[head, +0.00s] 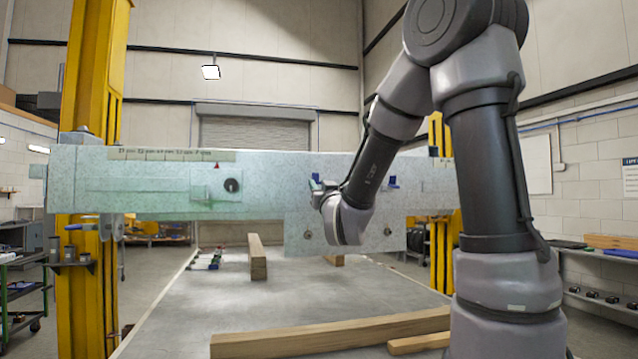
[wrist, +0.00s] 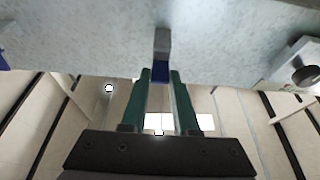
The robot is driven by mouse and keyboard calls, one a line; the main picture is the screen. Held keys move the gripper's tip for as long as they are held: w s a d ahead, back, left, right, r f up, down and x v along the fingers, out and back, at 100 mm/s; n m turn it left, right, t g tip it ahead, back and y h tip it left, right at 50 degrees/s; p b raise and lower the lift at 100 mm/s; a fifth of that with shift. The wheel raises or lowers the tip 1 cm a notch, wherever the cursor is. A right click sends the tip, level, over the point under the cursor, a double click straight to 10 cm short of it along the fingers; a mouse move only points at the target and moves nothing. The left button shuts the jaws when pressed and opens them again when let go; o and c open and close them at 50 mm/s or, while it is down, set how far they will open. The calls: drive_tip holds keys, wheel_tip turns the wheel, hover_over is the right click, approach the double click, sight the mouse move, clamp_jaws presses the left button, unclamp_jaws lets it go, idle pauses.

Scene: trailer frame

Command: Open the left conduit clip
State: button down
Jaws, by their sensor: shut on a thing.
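The left conduit clip (wrist: 160,70) is a small blue piece below a grey block (wrist: 162,42) on the pale speckled frame. My gripper (wrist: 160,76) has its two green fingers on either side of the blue piece and is shut on it. In the head view, a bit of blue of this clip (head: 316,177) shows beside my wrist, and my fingers are mostly hidden there. A second blue clip (head: 392,181) is on the frame to the right. It also shows at the left edge of the wrist view (wrist: 3,61).
The pale green trailer frame (head: 130,185) spans the view between yellow posts (head: 90,110). A round black knob (head: 232,185) is on the frame left of my gripper. Wooden beams (head: 330,336) lie on the grey surface below. The space in front of the frame's left part is clear.

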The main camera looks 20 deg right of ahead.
drive_tip(key=shift+w+f+t, duration=0.1)
drive_tip(key=shift+f+t, duration=0.25)
drive_tip(key=shift+t, duration=0.4)
drive_tip(key=shift+w+f+t, duration=0.1)
drive_tip(key=shift+f+t, duration=0.25)
drive_tip(key=shift+t, duration=0.4)
drive_tip(key=shift+t, duration=0.3)
drive_tip(key=c, duration=0.7)
unclamp_jaws()
drive_tip(key=shift+f, duration=0.1)
